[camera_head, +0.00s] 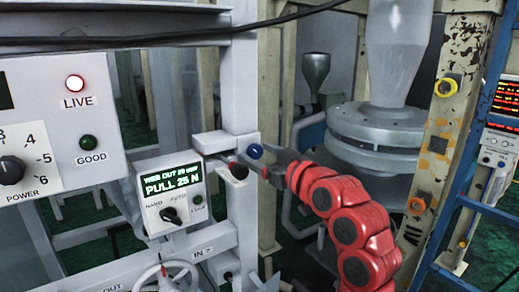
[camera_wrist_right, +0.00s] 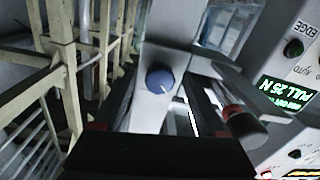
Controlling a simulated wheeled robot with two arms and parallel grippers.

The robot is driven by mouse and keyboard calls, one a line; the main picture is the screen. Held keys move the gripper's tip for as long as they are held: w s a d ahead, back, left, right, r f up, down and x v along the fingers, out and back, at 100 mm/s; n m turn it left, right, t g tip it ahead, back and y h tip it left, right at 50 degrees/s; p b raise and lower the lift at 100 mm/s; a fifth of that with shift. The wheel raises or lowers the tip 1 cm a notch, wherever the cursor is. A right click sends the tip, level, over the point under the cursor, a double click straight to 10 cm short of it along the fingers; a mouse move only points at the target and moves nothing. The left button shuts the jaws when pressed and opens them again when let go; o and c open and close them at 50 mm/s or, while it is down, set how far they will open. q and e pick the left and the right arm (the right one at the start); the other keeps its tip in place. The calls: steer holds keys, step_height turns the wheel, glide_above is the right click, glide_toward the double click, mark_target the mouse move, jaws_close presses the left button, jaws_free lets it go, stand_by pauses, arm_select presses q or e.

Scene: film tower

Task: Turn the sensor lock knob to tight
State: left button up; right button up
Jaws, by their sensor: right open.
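The blue round knob (camera_head: 255,151) sits on the pale post in the middle of the head view. In the right wrist view the blue knob (camera_wrist_right: 159,80) shows nearly face on, with a white pointer line towards its lower right. My right gripper (camera_head: 270,158) comes in from the right on the red arm, close to the knob. Its dark fingers are open, one on each side of the knob in the wrist view. I cannot tell whether they touch it. No tight mark is readable. My left gripper is not in view.
A dark red-ended cylinder (camera_head: 238,171) sticks out just below left of the knob. A small display box (camera_head: 170,192) reads PULL 25 N. The power panel (camera_head: 60,125) is at the left. A large grey vessel (camera_head: 380,135) and a yellowed column (camera_head: 450,120) stand to the right.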

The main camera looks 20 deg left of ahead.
jaws_close()
stand_by(0.4)
steer(key=shift+f, duration=0.1)
